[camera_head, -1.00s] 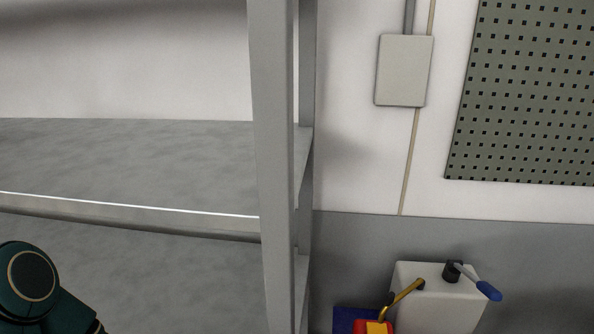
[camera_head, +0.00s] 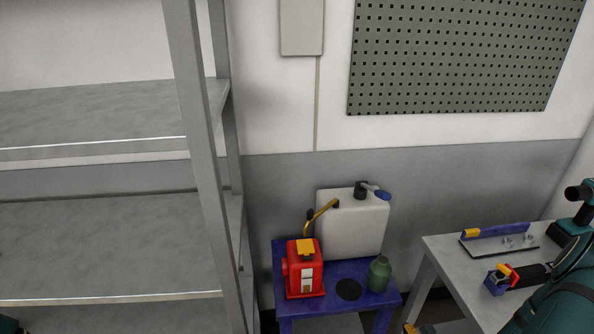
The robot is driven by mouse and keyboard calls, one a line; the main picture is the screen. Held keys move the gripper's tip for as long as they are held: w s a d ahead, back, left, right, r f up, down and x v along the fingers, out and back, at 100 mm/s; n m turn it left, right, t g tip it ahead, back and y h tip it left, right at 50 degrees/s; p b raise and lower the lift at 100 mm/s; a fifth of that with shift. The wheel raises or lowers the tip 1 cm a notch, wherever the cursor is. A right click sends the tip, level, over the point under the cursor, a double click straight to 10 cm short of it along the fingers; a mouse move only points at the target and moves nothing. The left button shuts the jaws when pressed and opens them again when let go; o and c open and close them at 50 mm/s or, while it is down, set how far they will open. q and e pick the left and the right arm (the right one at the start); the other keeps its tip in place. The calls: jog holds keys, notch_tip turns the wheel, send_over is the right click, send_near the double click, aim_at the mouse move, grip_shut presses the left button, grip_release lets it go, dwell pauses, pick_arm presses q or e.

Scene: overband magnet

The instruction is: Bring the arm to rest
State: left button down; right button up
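A dark teal part of my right arm (camera_head: 567,292) shows at the right edge, in front of the grey table. I cannot make out the fingers of my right gripper. A sliver of dark teal, probably my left arm (camera_head: 8,325), shows in the bottom left corner; my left gripper is outside the picture. On the grey table (camera_head: 452,262) lies a flat piece with a blue bar and yellow end (camera_head: 495,231) and a few small bolts. A small red, yellow and blue item with a black part (camera_head: 503,278) is next to my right arm.
A grey metal shelf (camera_head: 195,130) with empty boards fills the left. A blue stand (camera_head: 288,310) holds a red and yellow device (camera_head: 304,270), a white canister (camera_head: 352,226) and a green bottle (camera_head: 379,274). A perforated panel (camera_head: 455,55) and grey box (camera_head: 302,27) are on the wall.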

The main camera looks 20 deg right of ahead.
jog(key=s+a+f+n+g+y, duration=0.1)
jog(key=s+a+n+g+y, duration=0.1)
jog(key=a+n+g, duration=0.65)
jog(key=s+a+f+n+g+y, duration=0.1)
jog(key=s+a+n+g+y, duration=0.3)
jog(key=a+n, duration=0.7)
jog(key=w+a+n+t+h, duration=0.1)
jog(key=w+a+n+h, duration=0.5)
jog(key=w+a+n, duration=0.3)
jog(key=a+n, duration=0.1)
jog(key=n, duration=0.2)
jog(key=shift+w+r+t, duration=0.2)
jog(key=shift+r+t, duration=0.15)
jog(key=shift+r, duration=0.05)
